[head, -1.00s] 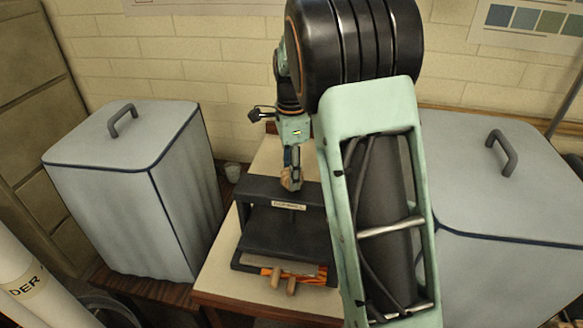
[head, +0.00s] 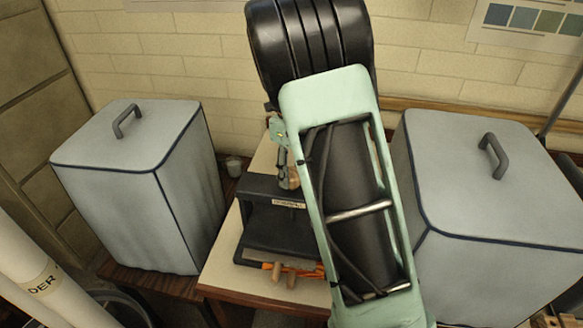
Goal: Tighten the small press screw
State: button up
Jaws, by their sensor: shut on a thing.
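The small press (head: 262,187) is a black frame with a label on its top bar, standing on the pale-topped table left of my arm. My gripper (head: 286,180) is over the top of the press, pointing down. It is shut on the tan wooden handle of the press screw (head: 293,179), which shows only in part. My own arm covers the right side of the press and most of my wrist. The screw's shaft below the top bar cannot be made out clearly.
Tan wooden handles and an orange item (head: 291,275) lie at the press's front. A grey lidded bin (head: 135,190) stands at left, another (head: 480,190) at right. A small cup (head: 234,166) sits behind the press. The table's front left (head: 226,270) is clear.

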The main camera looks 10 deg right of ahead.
jog(key=shift+m, duration=0.4)
jog(key=o, duration=1.2)
jog(key=shift+c, duration=0.2)
notch_tip(320, 180, up, 12)
